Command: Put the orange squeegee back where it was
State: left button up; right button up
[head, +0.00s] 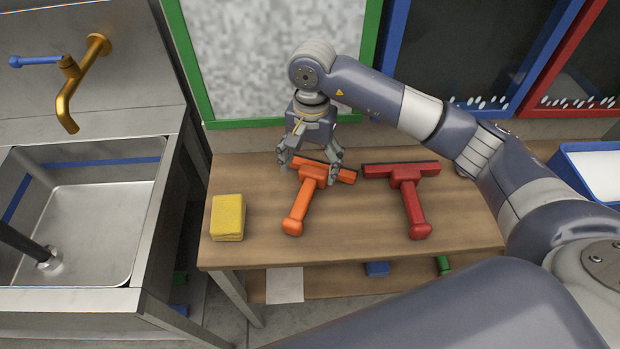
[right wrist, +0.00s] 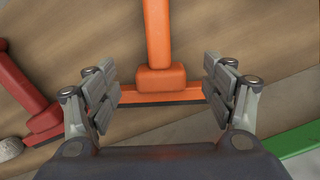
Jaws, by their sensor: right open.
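The orange squeegee (head: 297,207) lies on the wooden table (head: 460,225), its handle pointing toward the front edge and its head toward the back. My right gripper (head: 309,165) is above the squeegee's head, with its fingers spread to either side. In the right wrist view the squeegee's neck block (right wrist: 160,78) sits between the open fingers (right wrist: 160,88), with a gap on both sides. No contact shows. My left gripper is not in view.
A red squeegee (head: 413,205) lies to the right and a yellow sponge stack (head: 228,217) to the left on the table. A steel sink (head: 85,220) with a brass tap (head: 75,80) stands at far left. A green-framed panel (head: 200,95) rises behind. A blue tray (head: 570,165) is at right.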

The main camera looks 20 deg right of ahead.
aim_at(311, 179)
notch_tip(311, 179, up, 6)
jog(key=shift+w+r+b, duration=0.15)
jog(key=shift+r+b, duration=0.1)
jog(key=shift+b, duration=0.2)
jog(key=shift+d, duration=0.1)
